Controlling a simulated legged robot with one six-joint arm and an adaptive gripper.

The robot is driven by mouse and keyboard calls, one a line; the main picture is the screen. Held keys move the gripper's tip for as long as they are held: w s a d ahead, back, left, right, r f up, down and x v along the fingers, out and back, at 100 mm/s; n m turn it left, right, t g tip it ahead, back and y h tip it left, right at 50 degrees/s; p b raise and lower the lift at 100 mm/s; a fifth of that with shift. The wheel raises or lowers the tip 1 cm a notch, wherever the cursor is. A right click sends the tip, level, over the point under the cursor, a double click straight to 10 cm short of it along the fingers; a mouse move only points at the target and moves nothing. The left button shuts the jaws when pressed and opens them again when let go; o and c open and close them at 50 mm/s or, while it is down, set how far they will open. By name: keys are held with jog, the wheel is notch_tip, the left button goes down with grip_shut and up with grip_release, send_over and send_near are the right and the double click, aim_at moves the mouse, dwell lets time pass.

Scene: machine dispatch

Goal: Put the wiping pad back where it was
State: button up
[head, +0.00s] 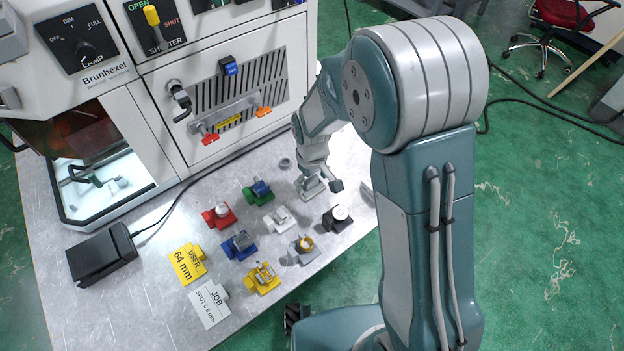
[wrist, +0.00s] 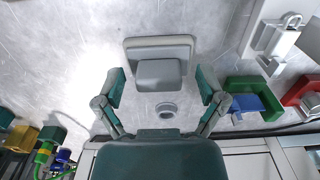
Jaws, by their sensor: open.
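A grey block on a flat, pale grey plate, which looks like the wiping pad (wrist: 160,72), lies on the metal bench in the wrist view. In the head view the pad (head: 311,194) is partly hidden under my gripper (head: 318,183). My gripper, also in the wrist view (wrist: 162,84), is open with its green-padded fingers apart. The pad's block lies ahead and between the fingertips, with gaps at both sides and nothing gripped. A small grey ring (wrist: 167,110) lies on the bench nearer my palm, and shows in the head view (head: 285,162).
Coloured holders, including green (head: 258,192), red (head: 219,215), white (head: 280,219) and black (head: 337,218), stand left of and in front of the gripper. The machine front (head: 235,90) rises behind. A black box (head: 101,255) and yellow sign (head: 187,264) stand left. The bench edge is close right.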

aim_at(312, 181)
notch_tip(312, 181, up, 12)
jog(key=shift+r, duration=0.15)
dwell(0.5)
jog(key=s+d+r+m+t, duration=0.2)
jog(key=s+d+r, duration=0.4)
jog(key=s, duration=0.3)
jog(key=s+d+r+m+t, duration=0.3)
jog(key=s+d+r, duration=0.3)
jog(key=s, duration=0.4)
jog(key=shift+d+r+m+t, duration=0.3)
jog(key=shift+r+m, duration=0.4)
jog(key=shift+m, duration=0.2)
